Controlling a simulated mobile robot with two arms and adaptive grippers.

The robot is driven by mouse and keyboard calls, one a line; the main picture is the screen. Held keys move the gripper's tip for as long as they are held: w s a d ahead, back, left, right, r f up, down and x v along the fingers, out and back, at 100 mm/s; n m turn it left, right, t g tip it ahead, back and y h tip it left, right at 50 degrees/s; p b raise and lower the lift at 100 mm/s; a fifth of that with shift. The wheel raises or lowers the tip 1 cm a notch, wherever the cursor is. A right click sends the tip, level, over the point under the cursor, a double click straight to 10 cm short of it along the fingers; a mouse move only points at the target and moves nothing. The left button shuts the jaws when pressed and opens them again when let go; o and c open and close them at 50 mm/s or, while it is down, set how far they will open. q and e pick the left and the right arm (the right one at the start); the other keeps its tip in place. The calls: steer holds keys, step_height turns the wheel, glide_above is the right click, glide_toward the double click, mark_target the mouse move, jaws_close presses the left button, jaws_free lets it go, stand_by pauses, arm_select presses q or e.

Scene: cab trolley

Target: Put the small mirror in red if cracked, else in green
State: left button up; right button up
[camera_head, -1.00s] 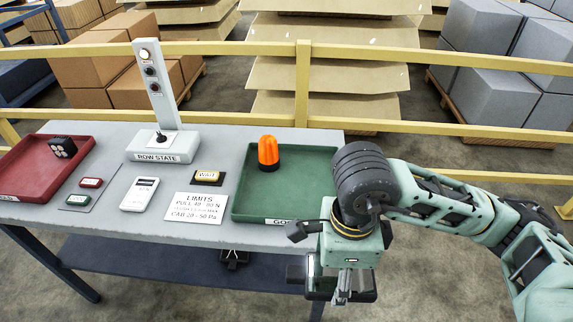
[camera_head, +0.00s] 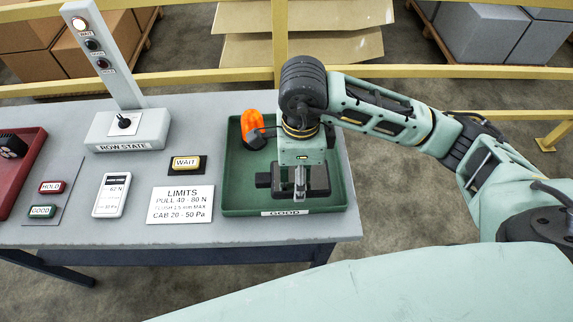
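My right gripper (camera_head: 300,186) points down over the right part of the green tray (camera_head: 236,195), labelled GOOD. A dark piece with rounded corners (camera_head: 317,180), which looks like the small mirror, is at its fingertips, and the fingers look shut on it. The gripper partly hides this piece, and its mirror face is not visible, so I cannot tell if it is cracked. I cannot tell whether it touches the tray floor. The red tray (camera_head: 30,167) is at the table's left edge, cut off by the picture. My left gripper is not in view.
An orange beacon (camera_head: 252,125) lies tilted in the green tray's back left. A dark ribbed block (camera_head: 12,145) is in the red tray.

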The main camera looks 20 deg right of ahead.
mark_target(287, 171)
steer(key=w+f, duration=0.2)
steer(key=w, duration=0.1)
steer(key=w+f+p, duration=0.1)
steer(key=w, duration=0.1)
steer(key=shift+a, duration=0.3)
step_height(287, 171, down, 4)
steer(key=shift+r+p, duration=0.2)
steer(key=shift+p, duration=0.5)
steer(key=shift+f, duration=0.2)
steer(key=shift+f+b, duration=0.2)
steer(key=shift+b, duration=0.1)
steer(key=o, duration=1.5)
steer(key=shift+r, duration=0.1)
